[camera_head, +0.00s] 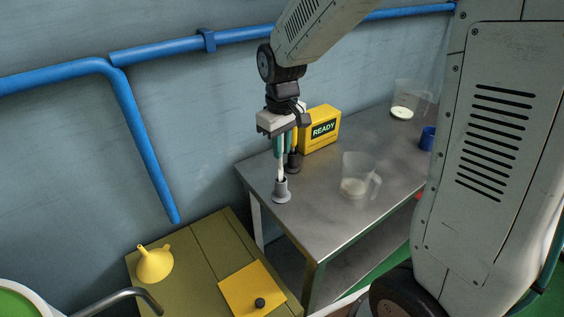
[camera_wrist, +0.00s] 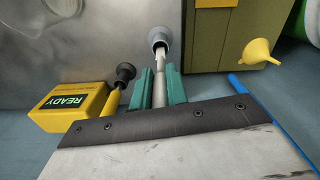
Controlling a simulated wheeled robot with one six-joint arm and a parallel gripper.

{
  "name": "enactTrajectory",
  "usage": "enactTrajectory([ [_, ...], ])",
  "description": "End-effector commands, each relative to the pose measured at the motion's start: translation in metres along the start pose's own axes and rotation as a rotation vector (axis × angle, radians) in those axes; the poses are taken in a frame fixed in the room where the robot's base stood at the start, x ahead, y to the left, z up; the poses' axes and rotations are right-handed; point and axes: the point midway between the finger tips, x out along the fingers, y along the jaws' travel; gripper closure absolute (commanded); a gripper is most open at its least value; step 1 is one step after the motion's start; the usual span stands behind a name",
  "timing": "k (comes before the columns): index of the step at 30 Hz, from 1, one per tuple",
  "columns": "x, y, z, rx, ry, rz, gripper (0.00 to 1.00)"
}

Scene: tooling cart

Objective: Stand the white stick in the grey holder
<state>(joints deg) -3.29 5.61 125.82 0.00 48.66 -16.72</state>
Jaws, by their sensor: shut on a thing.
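My gripper (camera_head: 282,152) is above the far left corner of the metal table, its jaws pointing down. Its teal fingers are shut on the white stick (camera_head: 281,171), which hangs nearly upright. In the wrist view the stick (camera_wrist: 159,88) runs between the two fingers (camera_wrist: 158,86) toward the grey holder (camera_wrist: 160,37). The grey holder (camera_head: 281,191) stands on the table directly below. The stick's lower end is at the holder's mouth and appears to be just inside it; how deep it sits I cannot tell.
A yellow stick (camera_wrist: 114,101) stands in a dark holder (camera_head: 292,163) close beside. Behind is a yellow READY box (camera_head: 321,129). A clear jug (camera_head: 356,178), another jug (camera_head: 403,108) and a blue cup (camera_head: 428,138) are to the right. A yellow funnel (camera_head: 154,263) is on the lower cabinet.

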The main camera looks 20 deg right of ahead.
Motion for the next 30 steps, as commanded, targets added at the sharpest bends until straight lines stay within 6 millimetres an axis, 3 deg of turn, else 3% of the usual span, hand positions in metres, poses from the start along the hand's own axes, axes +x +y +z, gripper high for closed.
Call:
enactTrajectory([
  [10, 0.039, -0.002, 0.0, -0.002, -0.002, -0.001, 1.0],
  [22, 0.045, -0.003, -0.001, -0.005, 0.001, 0.0, 1.0],
  [23, 0.044, -0.003, -0.001, -0.005, 0.001, 0.0, 0.76],
  [24, 0.044, -0.003, -0.001, -0.005, 0.001, 0.0, 0.65],
  [30, 0.044, -0.003, -0.001, -0.005, 0.001, 0.0, 0.63],
])
